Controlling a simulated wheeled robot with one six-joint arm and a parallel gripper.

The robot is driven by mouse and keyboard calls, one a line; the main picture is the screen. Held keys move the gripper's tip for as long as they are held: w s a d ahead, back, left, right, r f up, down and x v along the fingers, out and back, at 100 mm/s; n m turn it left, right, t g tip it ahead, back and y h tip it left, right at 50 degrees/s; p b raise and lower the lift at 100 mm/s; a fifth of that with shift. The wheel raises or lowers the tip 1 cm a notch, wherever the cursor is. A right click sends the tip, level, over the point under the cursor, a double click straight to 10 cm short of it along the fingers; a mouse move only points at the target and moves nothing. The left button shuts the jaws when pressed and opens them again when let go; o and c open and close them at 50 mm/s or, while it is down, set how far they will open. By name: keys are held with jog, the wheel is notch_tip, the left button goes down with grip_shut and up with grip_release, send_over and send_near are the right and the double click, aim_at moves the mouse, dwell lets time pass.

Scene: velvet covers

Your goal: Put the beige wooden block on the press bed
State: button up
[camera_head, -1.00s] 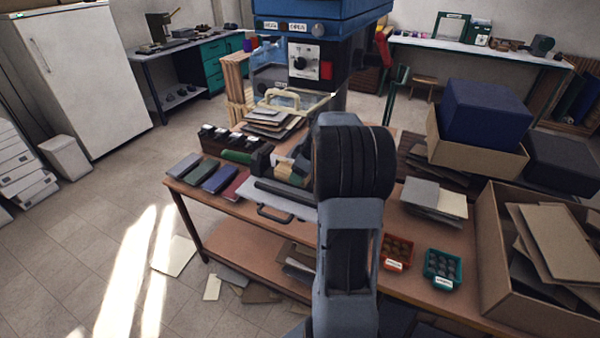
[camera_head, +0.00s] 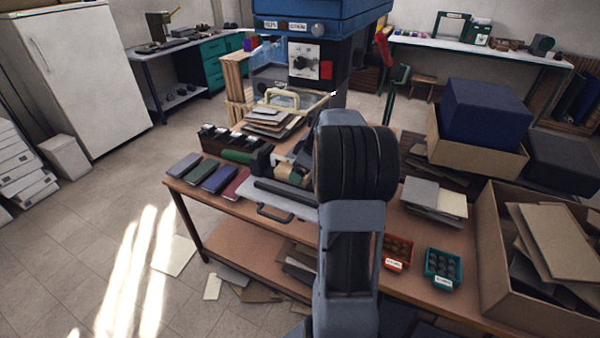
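A small beige block (camera_head: 291,173) shows at the middle of the workbench, just left of my arm's large dark joint. Dark parts around it partly hide it, and I cannot tell whether it is held or resting. My gripper is mostly hidden behind my own arm, and its fingers cannot be made out. The blue press (camera_head: 322,30) stands behind the bench, with a grey control panel on its front. A pale grey plate with a front handle (camera_head: 282,201) lies below the block; it looks like the press bed, but my arm covers its right part.
Dark, blue and red covers (camera_head: 218,178) lie at the bench's left end. A dark rack (camera_head: 222,143) and stacked sheets (camera_head: 268,122) stand behind. Red (camera_head: 397,252) and teal (camera_head: 442,267) bins sit to the right, near an open cardboard box (camera_head: 497,250).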

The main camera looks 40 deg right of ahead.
jog(key=v, duration=1)
jog(key=shift+s+r, duration=0.25)
jog(key=shift+d, duration=0.1)
